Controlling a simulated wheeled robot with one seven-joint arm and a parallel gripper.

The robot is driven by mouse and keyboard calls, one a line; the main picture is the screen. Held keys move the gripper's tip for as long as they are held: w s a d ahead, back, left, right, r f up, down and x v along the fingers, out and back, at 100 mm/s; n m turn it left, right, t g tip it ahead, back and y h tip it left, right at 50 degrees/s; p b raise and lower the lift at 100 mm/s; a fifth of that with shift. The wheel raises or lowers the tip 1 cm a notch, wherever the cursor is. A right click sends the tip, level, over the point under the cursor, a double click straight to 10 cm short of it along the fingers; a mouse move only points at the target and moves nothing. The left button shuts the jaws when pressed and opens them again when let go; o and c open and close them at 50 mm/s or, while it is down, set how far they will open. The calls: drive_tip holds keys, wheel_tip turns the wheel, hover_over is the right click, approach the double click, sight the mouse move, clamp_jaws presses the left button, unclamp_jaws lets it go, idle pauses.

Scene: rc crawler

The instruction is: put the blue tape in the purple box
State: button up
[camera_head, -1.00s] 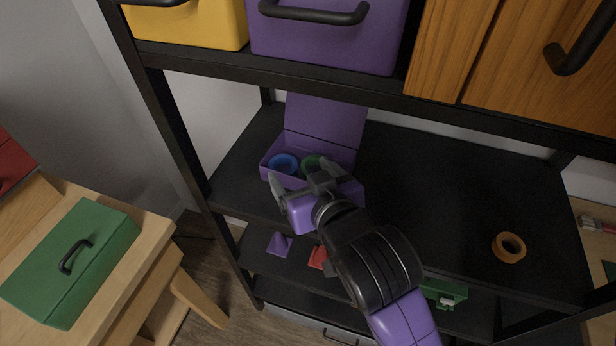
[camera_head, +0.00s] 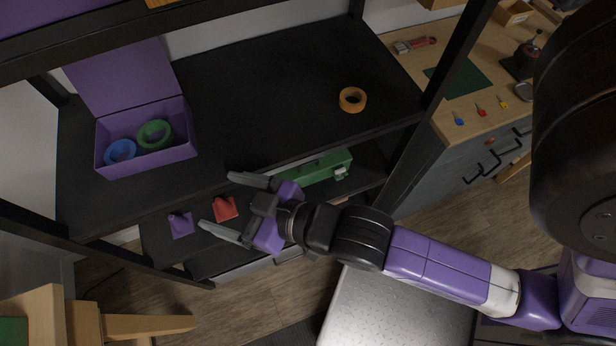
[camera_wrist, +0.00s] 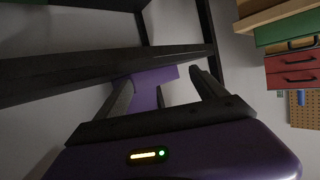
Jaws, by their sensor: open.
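The purple box (camera_head: 151,160) stands with its lid raised on the black shelf, at the left in the head view. The blue tape (camera_head: 120,151) lies inside it at the left, beside a green tape roll (camera_head: 155,134). My gripper (camera_head: 218,203) is open, with nothing between its fingers. It is in front of the shelf edge, to the right of and nearer than the box. In the wrist view, my open fingers (camera_wrist: 163,90) show, with a purple surface (camera_wrist: 148,88) partly hidden behind them and the shelf edge.
An orange tape roll (camera_head: 352,99) lies on the same shelf (camera_head: 270,90). The lower shelf holds a purple piece (camera_head: 181,225), a red piece (camera_head: 225,208) and a green toolbox (camera_head: 318,169). A workbench (camera_head: 440,60) with small tools stands at the right. Black shelf posts (camera_head: 440,75) flank the opening.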

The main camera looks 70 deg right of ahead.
drive_tip(key=s+d+r, duration=0.1)
drive_tip(key=s+d, duration=0.2)
drive_tip(key=s, duration=1.5)
drive_tip(key=shift+r+t, duration=0.4)
drive_tip(key=shift+c, duration=0.2)
